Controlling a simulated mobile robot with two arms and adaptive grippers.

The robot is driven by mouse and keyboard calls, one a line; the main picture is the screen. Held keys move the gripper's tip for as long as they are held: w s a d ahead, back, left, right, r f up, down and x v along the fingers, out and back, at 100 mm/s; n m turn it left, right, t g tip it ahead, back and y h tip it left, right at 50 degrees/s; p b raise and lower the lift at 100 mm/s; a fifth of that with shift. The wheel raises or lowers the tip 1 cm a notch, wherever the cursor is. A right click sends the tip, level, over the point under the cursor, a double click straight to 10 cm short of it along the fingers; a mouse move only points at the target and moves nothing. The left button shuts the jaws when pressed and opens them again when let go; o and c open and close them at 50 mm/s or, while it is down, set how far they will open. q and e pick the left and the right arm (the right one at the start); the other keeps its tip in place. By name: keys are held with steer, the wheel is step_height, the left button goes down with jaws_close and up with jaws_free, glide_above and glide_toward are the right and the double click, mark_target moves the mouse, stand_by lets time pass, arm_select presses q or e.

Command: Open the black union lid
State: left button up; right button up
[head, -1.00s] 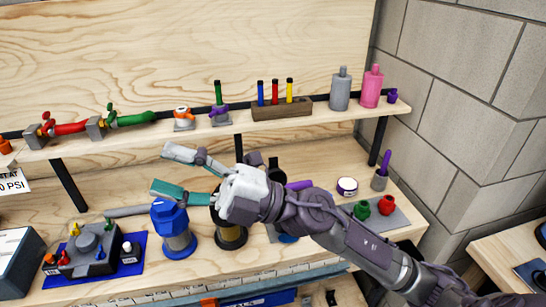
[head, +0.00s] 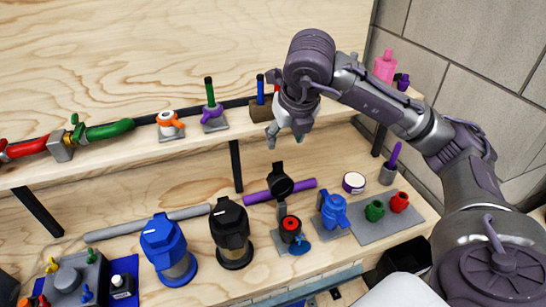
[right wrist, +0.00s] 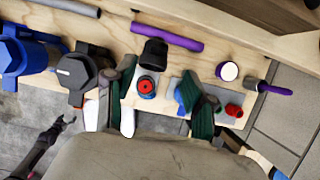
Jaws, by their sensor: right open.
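A black fitting with a red round top (head: 290,228) stands on a grey plate on the lower bench. A black cap with a knob (head: 280,182) stands raised just behind it, in front of a purple pipe; whether they are hinged together is unclear. In the right wrist view, the black cap (right wrist: 153,53) and the red-topped fitting (right wrist: 146,87) show between the fingers. My right gripper (head: 285,138) is open and empty, above and behind the cap, apart from it. What looks like my left gripper (right wrist: 64,124) is small at the right wrist view's left; its jaws are unclear.
A blue fitting (head: 333,210) stands just right of the black one. Black-lidded (head: 231,235) and blue-lidded (head: 168,250) canisters stand left. Green (head: 374,210) and red (head: 399,202) pieces are right. The upper shelf (head: 190,150) overhangs behind.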

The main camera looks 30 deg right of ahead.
glide_above(278, 163)
steer(key=s, duration=0.3)
step_height(278, 163, down, 5)
steer(key=x, duration=0.1)
steer(key=p+x, duration=0.1)
steer(key=x, duration=0.1)
steer(key=shift+w+a+f, duration=0.25)
steer(key=shift+w, duration=0.2)
steer(key=shift+p+x, duration=0.4)
steer(key=shift+x, duration=0.65)
steer(key=shift+f, duration=0.35)
steer(key=shift+w+f, duration=0.15)
steer(key=shift+f, duration=0.1)
steer(key=shift+c, duration=0.8)
arm_select(q)
steer(key=s+r, duration=0.1)
steer(key=s, duration=0.2)
steer(key=shift+r, duration=0.4)
arm_select(e)
jaws_close()
